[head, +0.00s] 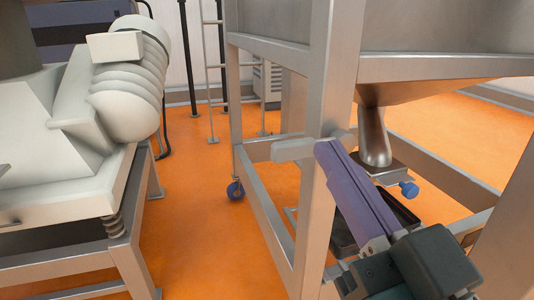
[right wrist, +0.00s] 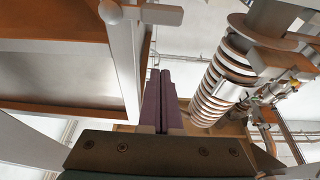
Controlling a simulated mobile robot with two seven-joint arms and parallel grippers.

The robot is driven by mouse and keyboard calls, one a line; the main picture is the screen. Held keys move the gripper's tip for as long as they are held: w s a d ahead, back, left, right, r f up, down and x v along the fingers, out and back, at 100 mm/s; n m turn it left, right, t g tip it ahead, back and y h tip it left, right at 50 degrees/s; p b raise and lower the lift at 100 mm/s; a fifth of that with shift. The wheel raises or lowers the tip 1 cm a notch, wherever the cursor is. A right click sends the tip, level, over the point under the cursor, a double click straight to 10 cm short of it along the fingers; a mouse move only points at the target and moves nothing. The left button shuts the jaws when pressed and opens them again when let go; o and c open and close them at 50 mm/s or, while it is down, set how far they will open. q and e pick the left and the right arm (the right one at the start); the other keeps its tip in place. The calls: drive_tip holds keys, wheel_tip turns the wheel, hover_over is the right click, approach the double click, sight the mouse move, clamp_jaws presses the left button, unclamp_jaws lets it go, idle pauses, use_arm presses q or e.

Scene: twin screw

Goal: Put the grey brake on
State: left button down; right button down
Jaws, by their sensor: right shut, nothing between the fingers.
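My right gripper (head: 326,150) comes in from the lower right, its purple fingers pressed together with nothing between them. Its tips are close to a short grey bar (head: 293,149) on the steel frame's front leg; I cannot tell whether they touch. In the right wrist view the shut fingers (right wrist: 160,74) point away from me, and a grey rounded piece (right wrist: 111,12) is at upper left. My left gripper is out of view.
The steel frame (head: 312,225) carries a metal hopper (head: 440,72) and stands beside my right arm. A pale ribbed machine (head: 128,95) stands at left. Orange floor lies open between them.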

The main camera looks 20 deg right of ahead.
wheel_tip(320, 180, up, 2)
drive_tip(key=b, duration=0.2)
hover_over(301, 150)
drive_tip(key=s, duration=0.2)
drive_tip(key=f+b, duration=0.2)
drive_tip(key=f, duration=0.1)
drive_tip(key=shift+a+f, duration=0.25)
drive_tip(key=shift+a, duration=0.1)
drive_tip(key=shift+n, duration=0.3)
drive_tip(key=shift+a+f+n+y, duration=0.1)
drive_tip(key=shift+f+n+y, duration=0.1)
drive_tip(key=shift+n+y, duration=0.45)
